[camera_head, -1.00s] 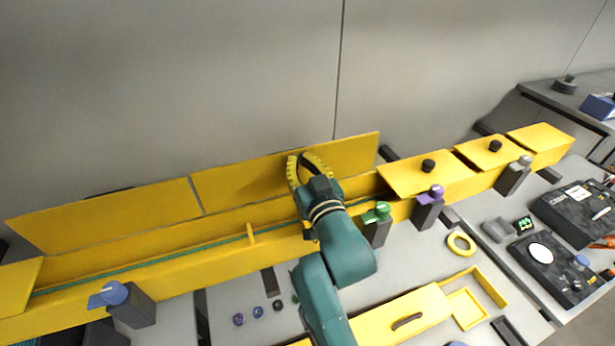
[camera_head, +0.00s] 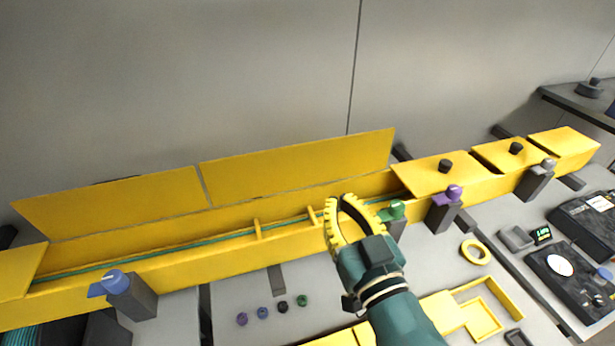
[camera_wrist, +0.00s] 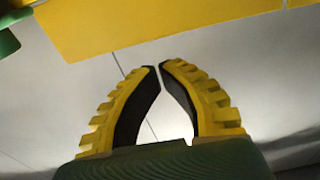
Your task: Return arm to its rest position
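Grey surface shows behind the fingers there, with a yellow edge (camera_wrist: 170,20) beyond. A green cable (camera_head: 150,257) lies along the open trough, partly hidden behind my gripper.
Posts with a blue knob (camera_head: 116,281), green knob (camera_head: 397,209) and purple knob (camera_head: 454,192) stand along the trough's front; the green one is close to my gripper. A yellow ring (camera_head: 475,252), a yellow tray (camera_head: 497,303) and dark devices (camera_head: 565,275) lie to the right.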

